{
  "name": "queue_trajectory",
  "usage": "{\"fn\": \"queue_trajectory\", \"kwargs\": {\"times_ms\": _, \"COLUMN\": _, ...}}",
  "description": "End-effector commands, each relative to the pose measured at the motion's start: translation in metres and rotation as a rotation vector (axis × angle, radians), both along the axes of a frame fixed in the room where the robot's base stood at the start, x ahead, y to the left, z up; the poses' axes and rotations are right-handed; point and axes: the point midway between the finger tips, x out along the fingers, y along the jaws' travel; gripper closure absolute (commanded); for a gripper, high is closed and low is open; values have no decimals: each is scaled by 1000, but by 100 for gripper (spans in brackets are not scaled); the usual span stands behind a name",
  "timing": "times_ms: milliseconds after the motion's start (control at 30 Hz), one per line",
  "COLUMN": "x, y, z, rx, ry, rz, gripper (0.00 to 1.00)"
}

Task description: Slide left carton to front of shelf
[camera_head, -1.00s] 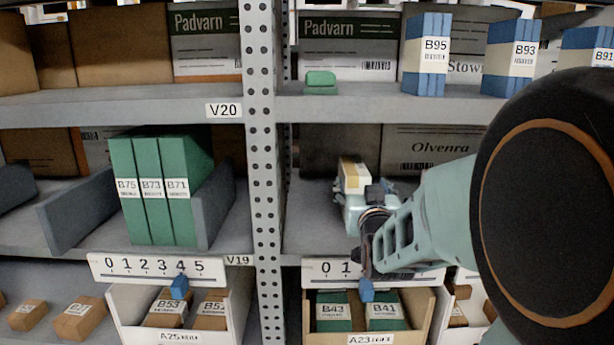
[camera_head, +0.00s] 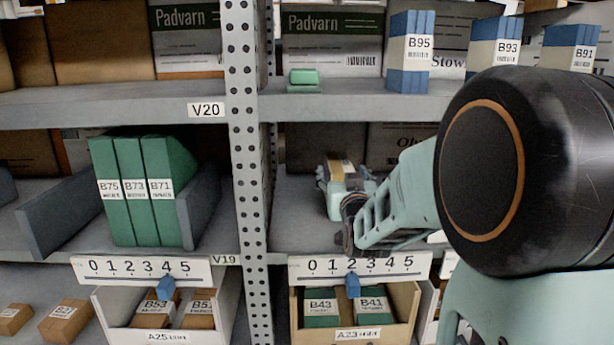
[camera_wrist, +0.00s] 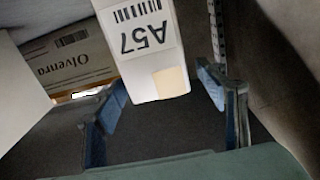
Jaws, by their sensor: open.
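A white and tan carton (camera_head: 342,169) stands on the middle shelf of the right bay, partly hidden by my gripper. My gripper (camera_head: 341,180) is in front of the carton and points into the shelf. In the wrist view my gripper (camera_wrist: 163,88) is open, with one blue-grey finger on each side of the carton's near end. A dark gap shows between the right finger and the carton. Contact at the left finger is unclear.
A perforated post (camera_head: 246,150) rises left of the gripper. The upper shelf (camera_head: 340,105) is overhead. A ruler strip (camera_head: 358,267) lines the shelf front above bin A23 (camera_head: 358,334). An Olvenra box (camera_wrist: 80,62) stands behind. A pale surface (camera_wrist: 18,90) is close on the wrist view's left.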

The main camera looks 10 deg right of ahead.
Motion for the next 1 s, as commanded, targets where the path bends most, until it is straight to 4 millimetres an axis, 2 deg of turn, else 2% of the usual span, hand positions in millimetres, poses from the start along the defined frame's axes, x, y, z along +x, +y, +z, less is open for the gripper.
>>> {"fn": "queue_trajectory", "kwargs": {"times_ms": 200, "x": 34, "y": -7, "z": 1, "rx": 2, "ry": 2, "rz": 0, "gripper": 35}}
{"fn": "queue_trajectory", "kwargs": {"times_ms": 433, "x": 58, "y": -12, "z": 1, "rx": 1, "ry": 1, "rz": 0, "gripper": 35}}
{"fn": "queue_trajectory", "kwargs": {"times_ms": 600, "x": 66, "y": -14, "z": 0, "rx": 1, "ry": 1, "rz": 0, "gripper": 35}}
{"fn": "queue_trajectory", "kwargs": {"times_ms": 900, "x": 67, "y": -14, "z": 0, "rx": 0, "ry": 0, "rz": 0, "gripper": 35}}
{"fn": "queue_trajectory", "kwargs": {"times_ms": 1000, "x": 67, "y": -14, "z": 0, "rx": 0, "ry": 0, "rz": 0, "gripper": 45}}
